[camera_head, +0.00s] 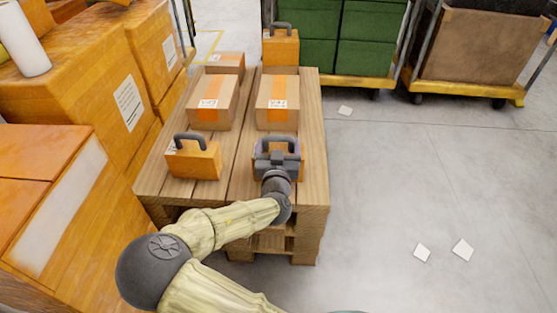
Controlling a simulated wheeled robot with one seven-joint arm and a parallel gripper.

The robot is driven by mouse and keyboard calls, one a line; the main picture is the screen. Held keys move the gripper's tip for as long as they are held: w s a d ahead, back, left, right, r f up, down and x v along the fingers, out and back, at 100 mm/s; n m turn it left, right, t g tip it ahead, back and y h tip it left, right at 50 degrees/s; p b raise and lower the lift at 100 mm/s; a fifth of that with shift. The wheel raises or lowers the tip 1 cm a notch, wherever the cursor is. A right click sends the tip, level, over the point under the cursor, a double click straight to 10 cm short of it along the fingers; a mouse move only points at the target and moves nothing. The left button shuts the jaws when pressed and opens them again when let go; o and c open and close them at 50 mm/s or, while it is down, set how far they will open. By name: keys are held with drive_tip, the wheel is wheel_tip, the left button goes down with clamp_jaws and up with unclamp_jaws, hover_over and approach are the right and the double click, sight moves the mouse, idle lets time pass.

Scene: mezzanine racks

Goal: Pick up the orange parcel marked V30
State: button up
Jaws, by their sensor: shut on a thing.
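An orange parcel (259,172) with a dark grey handle is at the front right of the wooden pallet table (313,160). My gripper (277,152) is over this parcel and shut on it, at or near its handle. The gripper and wrist hide most of the parcel, and no marking on it can be read. I cannot tell whether it is clear of the boards. A similar orange parcel (196,162) with a handle stands at the front left; its label is mostly hidden. Another orange parcel (281,49) with a handle stands at the far end.
Two taped brown cartons (227,92) (291,90) stand mid-table, with a smaller carton (226,63) behind. Large orange boxes (75,75) crowd the left side. Green crates (366,40) and a brown cart (470,48) stand behind. The floor to the right is open, with a few white scraps.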

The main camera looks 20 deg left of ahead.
drive_tip(key=shift+r, duration=0.1)
wheel_tip(320, 180, up, 10)
drive_tip(key=p, duration=0.5)
drive_tip(key=shift+d, duration=0.1)
idle(0.3)
